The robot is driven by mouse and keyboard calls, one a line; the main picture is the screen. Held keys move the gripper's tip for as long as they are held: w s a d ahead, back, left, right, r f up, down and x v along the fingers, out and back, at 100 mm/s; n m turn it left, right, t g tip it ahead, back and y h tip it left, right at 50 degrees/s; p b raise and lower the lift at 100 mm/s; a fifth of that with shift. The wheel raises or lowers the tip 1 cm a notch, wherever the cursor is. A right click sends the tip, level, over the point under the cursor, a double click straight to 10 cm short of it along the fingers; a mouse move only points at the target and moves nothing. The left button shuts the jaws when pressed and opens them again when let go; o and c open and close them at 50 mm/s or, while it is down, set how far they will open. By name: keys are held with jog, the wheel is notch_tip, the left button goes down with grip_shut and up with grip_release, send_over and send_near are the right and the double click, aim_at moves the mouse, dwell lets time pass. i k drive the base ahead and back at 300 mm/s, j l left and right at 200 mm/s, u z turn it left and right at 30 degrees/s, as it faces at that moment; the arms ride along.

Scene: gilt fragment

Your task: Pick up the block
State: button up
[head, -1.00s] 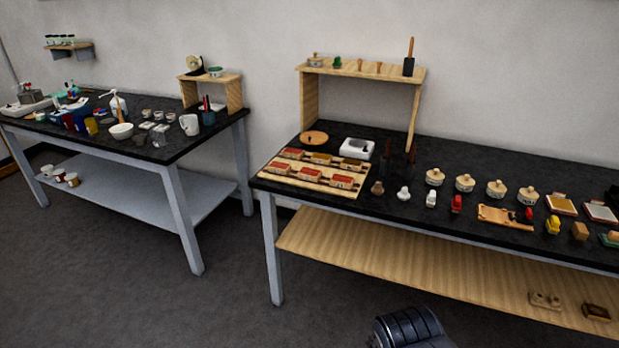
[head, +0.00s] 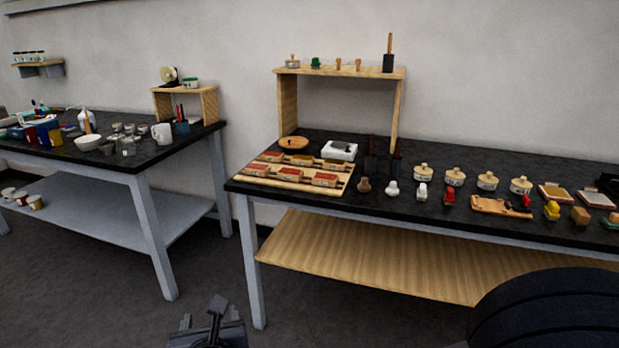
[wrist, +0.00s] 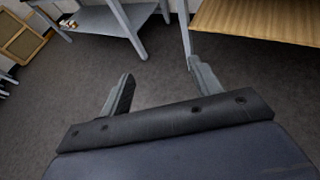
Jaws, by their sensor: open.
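A small plain wooden block (head: 580,215) stands on the black top of the right table (head: 440,222), near its front edge at the far right of the head view. It sits between a yellow stamp-like piece (head: 552,210) and a green-based piece (head: 611,220). My gripper (head: 203,314) is at the bottom of the head view, low in front of the tables and far left of the block. In the wrist view my gripper (wrist: 163,88) has its fingers spread with only floor between them. The block does not show in the wrist view.
A wooden shelf stand (head: 340,72) rises at the table's back left. A tray of red-topped boxes (head: 290,189), lidded pots (head: 455,177) and small pieces crowd the top. A lower wooden shelf (head: 370,262) lies beneath. Another cluttered table (head: 130,158) stands left. The floor between is open.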

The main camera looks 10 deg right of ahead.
aim_at(288, 174)
jog(key=i+j+z, duration=0.15)
jog(key=z, duration=0.25)
jog(key=i+j+z, duration=0.6)
jog(key=z, duration=0.2)
jog(key=i+j, duration=0.15)
jog(key=j, duration=0.2)
jog(key=i+j, duration=0.15)
jog(key=j, duration=0.2)
jog(key=i+j+z, duration=0.1)
jog(key=j, duration=0.25)
jog(key=i, duration=0.1)
